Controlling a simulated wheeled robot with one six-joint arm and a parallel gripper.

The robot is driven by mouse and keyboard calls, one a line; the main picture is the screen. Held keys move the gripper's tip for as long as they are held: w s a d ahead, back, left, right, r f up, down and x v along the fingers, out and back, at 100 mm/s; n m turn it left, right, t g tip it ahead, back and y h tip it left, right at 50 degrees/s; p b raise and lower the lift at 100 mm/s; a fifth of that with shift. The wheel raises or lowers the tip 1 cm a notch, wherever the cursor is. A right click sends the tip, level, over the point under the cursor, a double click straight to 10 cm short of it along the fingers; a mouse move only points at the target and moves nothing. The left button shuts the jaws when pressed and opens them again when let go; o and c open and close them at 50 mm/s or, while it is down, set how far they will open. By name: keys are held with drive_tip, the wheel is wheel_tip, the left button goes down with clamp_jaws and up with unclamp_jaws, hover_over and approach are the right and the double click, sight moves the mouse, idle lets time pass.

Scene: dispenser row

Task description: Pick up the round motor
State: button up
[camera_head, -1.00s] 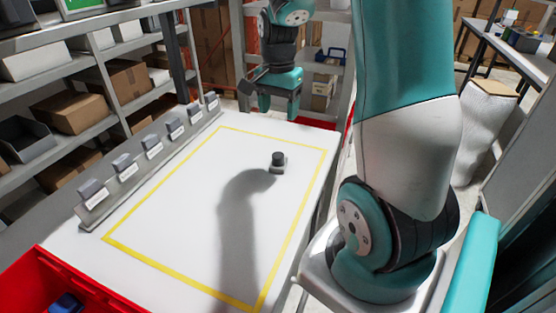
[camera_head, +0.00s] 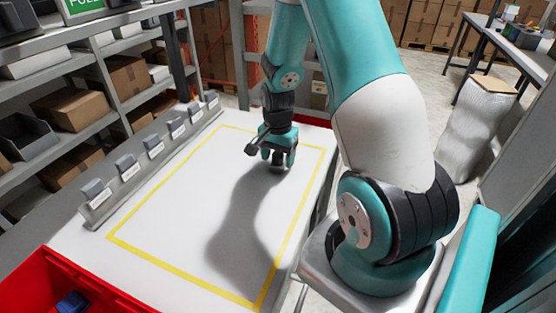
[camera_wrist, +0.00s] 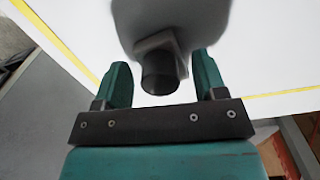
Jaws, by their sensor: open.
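The round motor shows in the wrist view as a dark cylinder (camera_wrist: 160,74) on a light square base, standing on the white table. My gripper is open in the wrist view (camera_wrist: 163,85), with one green finger on each side of the motor. White table shows between the motor and each finger, so I see no contact there. In the head view my gripper (camera_head: 277,162) is low over the far part of the table, inside the yellow outline.
A row of grey dispensers (camera_head: 154,146) runs along the table's left edge, beside shelves with boxes. A red bin (camera_head: 35,270) with a blue item (camera_head: 72,302) stands at the near left. The yellow-outlined white table (camera_head: 180,220) is otherwise clear.

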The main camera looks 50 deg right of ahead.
drive_tip(key=c, duration=1.1)
